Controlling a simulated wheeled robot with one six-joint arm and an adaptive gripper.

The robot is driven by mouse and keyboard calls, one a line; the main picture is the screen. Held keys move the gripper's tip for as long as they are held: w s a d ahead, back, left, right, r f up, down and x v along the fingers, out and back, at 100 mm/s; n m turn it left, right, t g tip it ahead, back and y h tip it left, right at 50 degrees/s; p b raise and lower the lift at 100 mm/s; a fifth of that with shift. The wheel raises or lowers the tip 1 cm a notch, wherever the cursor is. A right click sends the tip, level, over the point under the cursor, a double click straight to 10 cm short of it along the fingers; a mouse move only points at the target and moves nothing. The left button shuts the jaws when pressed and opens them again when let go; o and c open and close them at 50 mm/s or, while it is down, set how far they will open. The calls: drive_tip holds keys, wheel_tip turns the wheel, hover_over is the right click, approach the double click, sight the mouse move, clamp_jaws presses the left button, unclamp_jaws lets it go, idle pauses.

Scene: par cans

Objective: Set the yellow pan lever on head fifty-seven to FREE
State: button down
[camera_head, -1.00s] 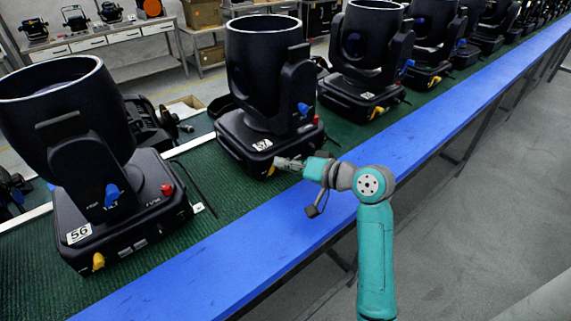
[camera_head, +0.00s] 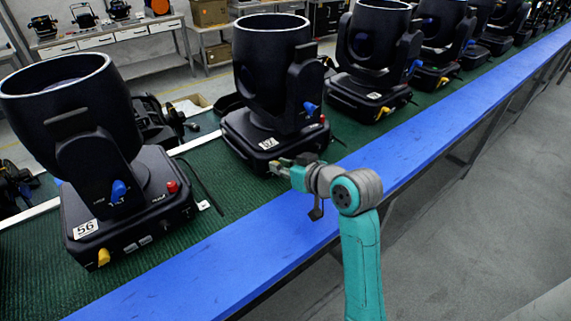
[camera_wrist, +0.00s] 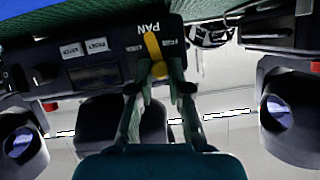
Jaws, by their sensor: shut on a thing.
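Head fifty-seven (camera_head: 272,60) is a black moving head with a white 57 tag (camera_head: 268,143) on its base. My gripper (camera_head: 279,166) is at the front of that base. In the wrist view, which is upside down, the yellow pan lever (camera_wrist: 153,46) sits under the PAN label, between my gripper's fingertips (camera_wrist: 160,76). The fingers are shut on its outer end. The lever leans slightly. Small labels flank it, but I cannot read which is FREE. In the head view my gripper mostly hides the lever.
Head fifty-six (camera_head: 75,130) stands to the left, with its own yellow lever (camera_head: 103,257). More heads (camera_head: 378,50) line the green mat (camera_head: 215,208) to the right. A blue edge strip (camera_head: 250,248) runs along the front. The grey floor (camera_head: 470,240) is clear.

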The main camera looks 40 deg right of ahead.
drive_tip(key=shift+a+f+n+h, duration=0.25)
drive_tip(key=shift+a+n+h, duration=0.5)
drive_tip(key=shift+n+h, duration=0.4)
drive_tip(key=shift+n, duration=0.25)
drive_tip(key=c, duration=1.1)
unclamp_jaws()
drive_tip(key=shift+r, duration=0.1)
wheel_tip(320, 180, up, 10)
drive_tip(key=shift+f, duration=0.2)
